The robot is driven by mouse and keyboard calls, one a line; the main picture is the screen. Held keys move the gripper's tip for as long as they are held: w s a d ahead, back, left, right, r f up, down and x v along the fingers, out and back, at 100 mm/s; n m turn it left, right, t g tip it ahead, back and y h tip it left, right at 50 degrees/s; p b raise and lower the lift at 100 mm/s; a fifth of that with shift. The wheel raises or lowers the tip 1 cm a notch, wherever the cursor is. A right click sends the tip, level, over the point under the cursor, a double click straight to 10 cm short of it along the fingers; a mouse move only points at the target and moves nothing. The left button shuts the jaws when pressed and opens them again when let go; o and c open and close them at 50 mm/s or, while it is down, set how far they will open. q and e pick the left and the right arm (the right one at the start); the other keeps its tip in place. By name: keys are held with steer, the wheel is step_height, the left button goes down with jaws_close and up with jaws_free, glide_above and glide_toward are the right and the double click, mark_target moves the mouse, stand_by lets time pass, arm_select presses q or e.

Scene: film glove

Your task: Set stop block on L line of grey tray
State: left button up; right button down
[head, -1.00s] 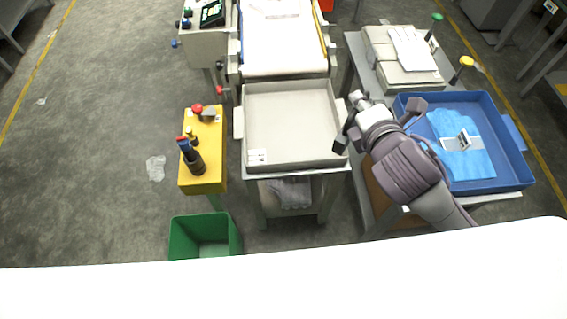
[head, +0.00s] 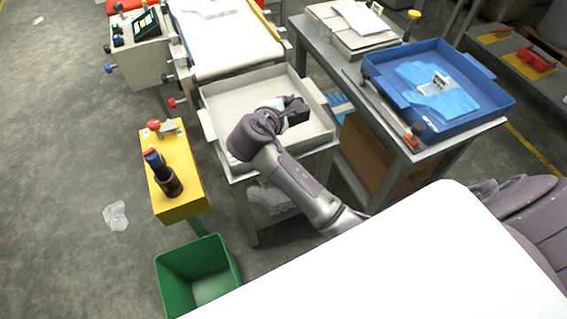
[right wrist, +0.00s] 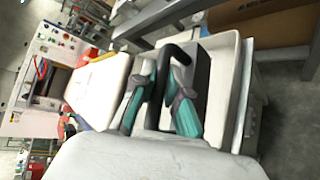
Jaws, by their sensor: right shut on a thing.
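The grey tray (head: 213,98) stands in the middle of the head view, and its near wall is partly hidden by my right arm. My right gripper (head: 284,104) is over the tray's right half. It is shut on the dark stop block (head: 298,116). In the right wrist view, the teal-padded fingers (right wrist: 160,112) close around the black handle of the block (right wrist: 202,88), with the pale tray (right wrist: 222,108) behind it. I cannot tell whether the block touches the tray floor. The L line cannot be made out. My left gripper is not in view.
A blue tray (head: 392,98) with a blue glove (head: 452,101) sits on the right table. A white conveyor (head: 232,45) lies behind the grey tray. A yellow control stand (head: 183,205) and a green bin (head: 172,284) stand to the left.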

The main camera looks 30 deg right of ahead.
steer(key=f, duration=0.2)
steer(key=f+b, duration=0.1)
steer(key=shift+w+a+f+m+g+h, duration=0.15)
steer(key=shift+a+f+m+g+h, duration=0.1)
steer(key=shift+m+g+h, duration=0.15)
step_height(320, 180, down, 4)
steer(key=shift+r, duration=0.1)
steer(key=shift+f, duration=0.8)
steer(key=shift+f+b, duration=0.5)
steer(key=shift+f, duration=1.05)
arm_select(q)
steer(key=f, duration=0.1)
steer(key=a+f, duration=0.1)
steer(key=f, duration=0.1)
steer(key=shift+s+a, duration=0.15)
arm_select(e)
steer(key=c, duration=1.6)
jaws_free()
steer(key=shift+f, duration=0.25)
steer(key=shift+o, duration=0.7)
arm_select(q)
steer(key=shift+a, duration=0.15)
